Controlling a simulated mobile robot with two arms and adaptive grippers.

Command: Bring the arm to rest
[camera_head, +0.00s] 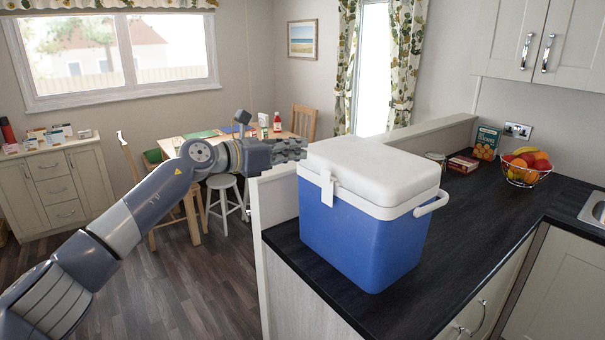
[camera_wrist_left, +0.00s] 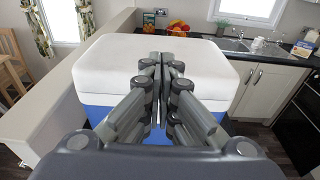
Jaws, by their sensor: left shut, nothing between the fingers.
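My left arm comes in from the left in the head view, raised and stretched out. Its gripper (camera_head: 289,150) is beside the left end of the counter, just left of the cooler's white lid. The left wrist view shows the gripper (camera_wrist_left: 162,62) with its fingers pressed together and nothing between them. In that view the fingers point at the blue cooler (camera_head: 362,236) with its white lid (camera_wrist_left: 110,66). The lid is shut. I cannot tell from these views how large the gap between fingertips and cooler is. My right gripper does not show.
The cooler stands on the end of the dark counter (camera_head: 472,232). A low partition (camera_head: 275,197) edges the counter. Behind are a fruit bowl (camera_head: 524,168), a box (camera_head: 486,142) and a jar. A table (camera_head: 172,146), stool (camera_head: 222,184) and chairs stand beyond my arm. The floor (camera_head: 190,285) at left is clear.

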